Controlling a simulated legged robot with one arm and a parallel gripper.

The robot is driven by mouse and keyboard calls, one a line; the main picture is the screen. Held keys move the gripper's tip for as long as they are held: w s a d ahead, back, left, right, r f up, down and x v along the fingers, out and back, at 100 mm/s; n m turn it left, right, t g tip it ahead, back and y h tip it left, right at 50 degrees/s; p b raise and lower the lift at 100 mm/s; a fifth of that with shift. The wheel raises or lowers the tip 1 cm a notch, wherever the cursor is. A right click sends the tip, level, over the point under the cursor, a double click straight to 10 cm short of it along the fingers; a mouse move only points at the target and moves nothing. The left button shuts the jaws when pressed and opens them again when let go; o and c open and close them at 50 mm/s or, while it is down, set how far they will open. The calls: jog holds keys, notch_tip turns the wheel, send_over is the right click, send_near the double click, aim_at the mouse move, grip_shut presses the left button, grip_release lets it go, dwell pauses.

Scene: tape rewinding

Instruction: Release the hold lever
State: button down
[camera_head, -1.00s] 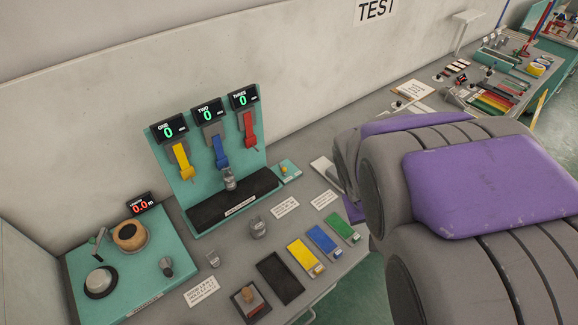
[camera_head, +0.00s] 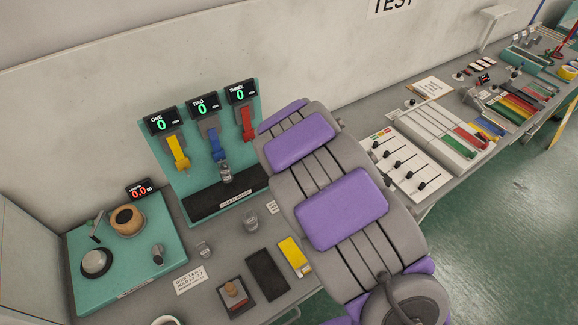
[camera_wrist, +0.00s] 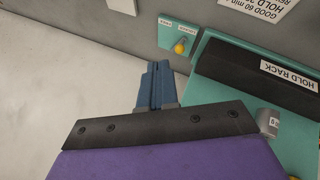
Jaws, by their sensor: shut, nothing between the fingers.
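My gripper (camera_wrist: 157,72) shows in the wrist view as two blue fingers pressed together, empty. In the head view it is hidden behind my purple and grey arm. The arm hides this plate in the head view. On the teal panel (camera_head: 168,268) at the left, a small lever (camera_head: 97,229) stands beside a wooden spool (camera_head: 127,219). No readable label shows which part is the hold lever.
A teal stand holds ONE, TWO and THREE displays (camera_head: 201,107) reading 0, with yellow, blue and red straps. Its black hold rack (camera_wrist: 255,58) is close to my gripper's right. Metal weights (camera_head: 249,218) and a stamp (camera_head: 233,290) stand on the bench. Sliders (camera_head: 405,167) lie right of my arm.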

jog(key=shift+n+y, duration=0.8)
jog(key=shift+y, duration=0.1)
jog(key=a+f, duration=0.2)
jog(key=a, duration=0.1)
jog(key=a+f, duration=0.1)
jog(key=shift+w+a+f, duration=0.15)
jog(key=shift+a+f, duration=0.1)
jog(key=shift+a, duration=0.05)
jog(key=b+x, duration=0.2)
jog(key=x, duration=0.8)
jog(key=shift+f, duration=0.15)
jog(key=shift+s+d+p, duration=0.1)
jog(key=shift+s+p, duration=0.1)
jog(key=shift+p, duration=0.25)
jog(key=shift+d+n+g+p, duration=0.2)
jog(key=shift+n+g+p, duration=0.1)
jog(key=shift+p, duration=0.05)
